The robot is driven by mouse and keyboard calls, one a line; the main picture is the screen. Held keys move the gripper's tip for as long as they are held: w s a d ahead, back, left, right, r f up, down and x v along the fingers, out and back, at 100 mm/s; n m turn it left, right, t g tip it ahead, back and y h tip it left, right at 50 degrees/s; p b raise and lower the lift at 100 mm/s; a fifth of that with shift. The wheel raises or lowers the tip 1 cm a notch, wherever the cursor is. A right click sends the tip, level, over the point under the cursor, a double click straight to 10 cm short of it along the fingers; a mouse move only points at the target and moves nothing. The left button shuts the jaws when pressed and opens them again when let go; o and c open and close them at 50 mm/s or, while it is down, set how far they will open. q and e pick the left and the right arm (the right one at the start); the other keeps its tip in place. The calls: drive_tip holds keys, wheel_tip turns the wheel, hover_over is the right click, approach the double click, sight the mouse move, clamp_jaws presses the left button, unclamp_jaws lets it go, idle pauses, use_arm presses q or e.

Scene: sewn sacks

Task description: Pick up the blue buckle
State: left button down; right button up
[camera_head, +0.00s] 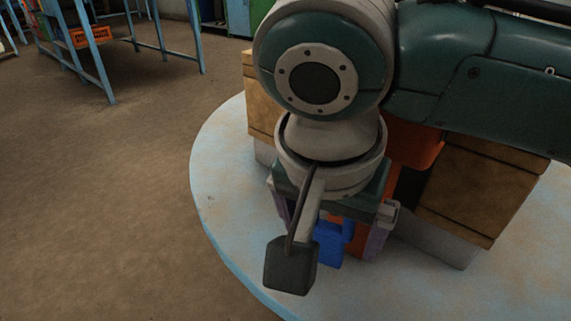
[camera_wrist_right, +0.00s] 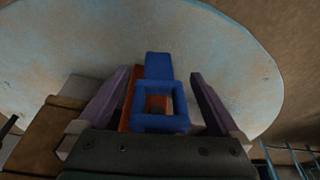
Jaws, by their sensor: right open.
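The blue buckle (camera_head: 327,246) is on the round pale table, mostly hidden by my right wrist in the head view. In the right wrist view the buckle (camera_wrist_right: 158,65) shows as a square frame with a solid tab, beside or on a red-orange piece (camera_wrist_right: 133,100). My right gripper (camera_head: 332,238) is open, its purple fingers on either side of the buckle. In the right wrist view the gripper (camera_wrist_right: 159,76) has a visible gap between each finger and the buckle. My left gripper is not in view.
Brown seamed blocks (camera_head: 480,190) stand on grey bases at the right, with another brown block (camera_head: 262,105) behind my wrist. The table (camera_head: 225,190) is bare at the left. A blue metal frame (camera_head: 95,55) with an orange crate (camera_head: 90,36) stands far back left.

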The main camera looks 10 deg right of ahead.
drive_tip(key=shift+x, duration=0.95)
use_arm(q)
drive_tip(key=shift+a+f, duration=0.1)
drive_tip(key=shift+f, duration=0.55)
use_arm(e)
drive_tip(key=shift+s+r, duration=0.1)
drive_tip(key=shift+c, duration=0.2)
